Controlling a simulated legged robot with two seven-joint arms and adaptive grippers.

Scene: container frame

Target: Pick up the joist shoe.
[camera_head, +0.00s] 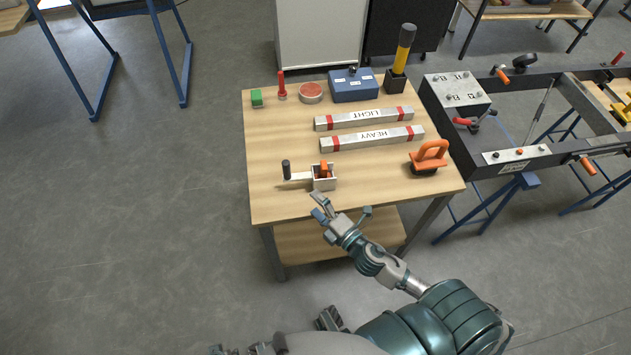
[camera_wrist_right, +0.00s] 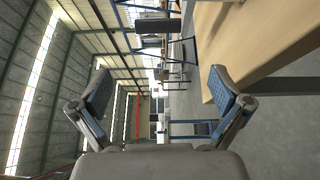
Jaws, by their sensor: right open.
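The joist shoe (camera_head: 325,184) appears to be the pale box-like bracket with an orange part inside and a bar to the left ending in an upright black handle (camera_head: 286,169). It rests near the front edge of the wooden table. My right gripper (camera_head: 341,209) is open and empty, just off the front edge, below and slightly right of the shoe and apart from it. Only parts, possibly of my left gripper (camera_head: 235,350), show at the bottom edge.
On the table (camera_head: 273,208) stand bars marked LIGHT (camera_head: 350,118) and HEAVY (camera_head: 365,138), an orange-handled tool (camera_head: 429,158), a blue box (camera_head: 352,86), a yellow-and-black tool (camera_head: 403,50) and small items. A dark steel frame (camera_head: 510,160) stands to the right.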

